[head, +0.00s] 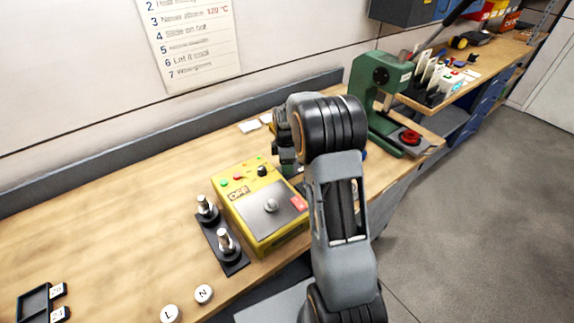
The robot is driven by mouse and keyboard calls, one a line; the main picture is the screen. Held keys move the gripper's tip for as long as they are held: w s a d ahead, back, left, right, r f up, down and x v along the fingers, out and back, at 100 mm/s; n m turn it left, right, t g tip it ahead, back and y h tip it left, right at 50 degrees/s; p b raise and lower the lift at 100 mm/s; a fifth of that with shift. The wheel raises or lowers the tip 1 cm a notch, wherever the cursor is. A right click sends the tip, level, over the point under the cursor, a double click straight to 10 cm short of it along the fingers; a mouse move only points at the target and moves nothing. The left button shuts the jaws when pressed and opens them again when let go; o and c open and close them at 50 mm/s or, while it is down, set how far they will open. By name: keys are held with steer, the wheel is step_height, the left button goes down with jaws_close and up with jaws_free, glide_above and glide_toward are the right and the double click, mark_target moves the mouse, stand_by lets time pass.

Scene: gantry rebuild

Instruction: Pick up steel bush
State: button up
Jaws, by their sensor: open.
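No part is marked as the steel bush, and I cannot tell for sure which one it is. A small round metal piece (271,205) sits on the grey top plate of a yellow box (262,236) labelled OFF. Left of the box, a black plate (222,251) carries two upright silver metal parts, one at the back (204,203) and one at the front (224,240), each on a dark round base. My arm rises just right of the yellow box. My gripper's fingers cannot be made out; the arm's upper joint blocks the view behind it.
A green press (378,90) stands at the bench's right end, with a red round part (410,137) on its base. White discs lettered L (169,314) and N (203,294) lie near the front edge. A black tray (36,303) sits far left.

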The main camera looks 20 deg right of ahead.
steer(key=shift+f, duration=0.1)
steer(key=c, duration=1)
